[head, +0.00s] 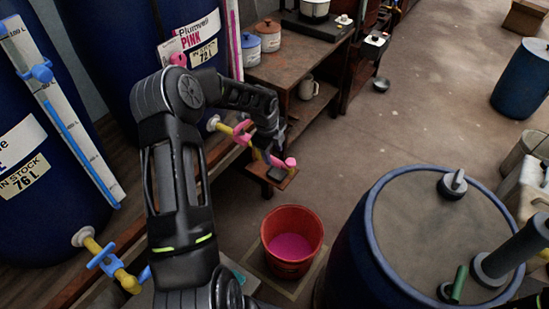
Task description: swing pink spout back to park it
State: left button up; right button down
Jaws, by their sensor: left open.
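The pink spout (290,163) is at the outer end of a yellow pipe low on the blue vat labelled Plumwell Pink (118,68). A pink valve handle (243,133) sits on that pipe nearer the vat. The spout's tip is over a small wooden ledge (272,178), not over the bucket. My left gripper (273,155) is open and right at the spout, its fingers pointing down. It hides part of the pipe, and I cannot tell whether it touches.
A red bucket (271,259) with pink liquid stands on the floor below the spout. A large blue drum (362,225) stands right of it. Another vat with a blue valve (103,257) is at left. A wooden bench (290,66) is behind. Open floor lies beyond.

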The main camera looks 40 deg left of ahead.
aim_at(275, 160)
pick_arm(q)
jog(key=shift+w+f, duration=0.25)
jog(key=shift+f, duration=0.85)
jog(key=shift+w+f, duration=0.2)
jog(key=shift+f, duration=0.85)
jog(key=shift+c, duration=0.5)
grip_shut()
